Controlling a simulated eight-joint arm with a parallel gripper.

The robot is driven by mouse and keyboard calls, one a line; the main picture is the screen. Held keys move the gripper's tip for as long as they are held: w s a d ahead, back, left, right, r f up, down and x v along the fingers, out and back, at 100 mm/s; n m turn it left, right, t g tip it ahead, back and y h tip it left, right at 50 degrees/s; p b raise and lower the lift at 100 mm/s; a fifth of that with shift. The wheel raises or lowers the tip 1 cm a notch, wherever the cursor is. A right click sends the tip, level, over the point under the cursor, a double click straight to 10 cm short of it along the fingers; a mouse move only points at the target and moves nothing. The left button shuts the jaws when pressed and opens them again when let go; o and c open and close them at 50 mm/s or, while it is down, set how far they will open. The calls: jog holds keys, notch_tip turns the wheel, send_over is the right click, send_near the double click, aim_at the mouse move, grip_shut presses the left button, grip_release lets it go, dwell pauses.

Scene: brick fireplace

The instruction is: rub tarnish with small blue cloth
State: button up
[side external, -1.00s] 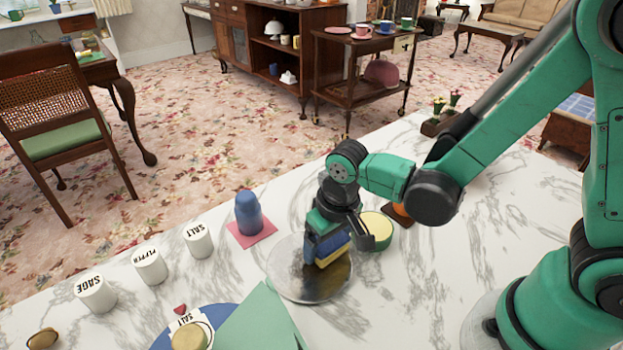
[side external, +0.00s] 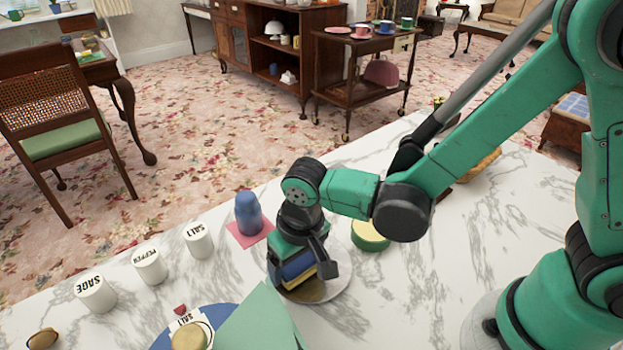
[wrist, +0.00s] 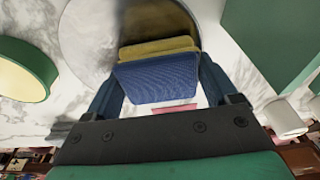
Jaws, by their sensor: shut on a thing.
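A small folded blue cloth (side external: 297,266) with a yellow layer along its lower side is held in my gripper (side external: 300,262). My gripper is shut on the cloth from both sides; the blue face (wrist: 155,80) and yellow strip (wrist: 157,47) show between the fingers in the wrist view. The cloth is low over a round silvery plate (side external: 340,285) on the marble table and looks to touch it; exact contact is hidden. A brownish, dull patch (wrist: 155,18) shows on the plate beside the cloth in the wrist view. The gripper and cloth hide the plate's left part.
A round green thing with a yellow top (side external: 370,235) stands right of the plate. A blue bottle-like thing (side external: 247,212) on a pink square is behind-left. White jars (side external: 150,265) stand further left. A green sheet (side external: 258,322) and blue plate (side external: 165,338) lie in front.

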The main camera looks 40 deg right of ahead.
aim_at(327, 249)
jog(key=shift+d+f, duration=0.1)
jog(key=shift+d, duration=0.35)
jog(key=shift+d+r, duration=0.2)
jog(key=shift+d, duration=2.65)
notch_tip(327, 249, up, 8)
jog(key=shift+f, duration=0.2)
